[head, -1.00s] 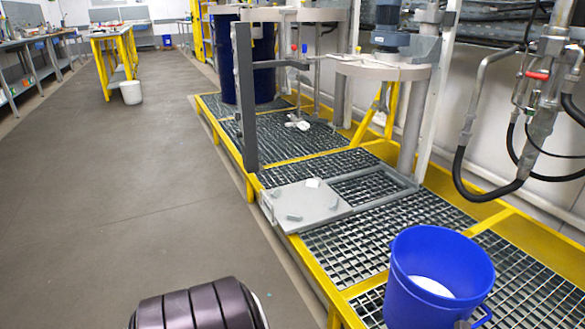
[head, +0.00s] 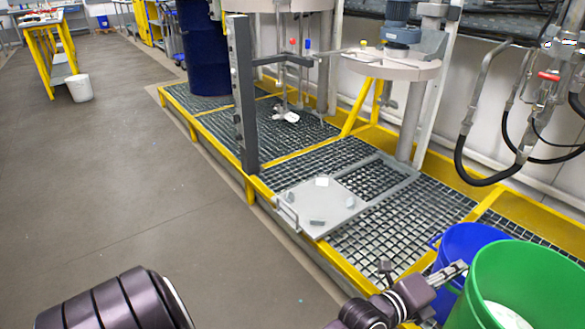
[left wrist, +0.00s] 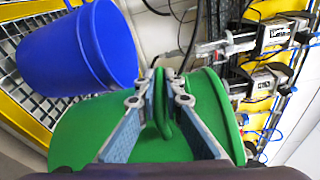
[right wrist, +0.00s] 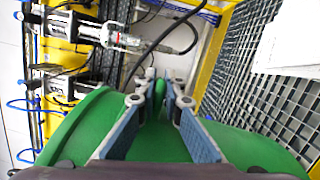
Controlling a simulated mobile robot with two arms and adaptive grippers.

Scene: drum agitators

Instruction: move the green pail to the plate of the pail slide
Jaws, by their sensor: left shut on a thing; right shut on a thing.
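The green pail (head: 540,285) is at the lower right of the head view, cut off by the edge, with something white inside. My left gripper (head: 458,270) is shut at the pail's left side. The left wrist view shows its fingers (left wrist: 162,88) closed on part of the green pail (left wrist: 95,135). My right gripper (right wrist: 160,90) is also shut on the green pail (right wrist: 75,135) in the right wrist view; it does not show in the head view. The grey plate (head: 335,212) of the pail slide lies on the grating, with small blocks on it and a handle on its left side.
A blue pail (head: 462,243) stands on the grating just behind the green one, partly hidden; it is also in the left wrist view (left wrist: 85,45). A dark upright post (head: 243,95) stands beyond the plate. Hoses (head: 465,145) hang at right.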

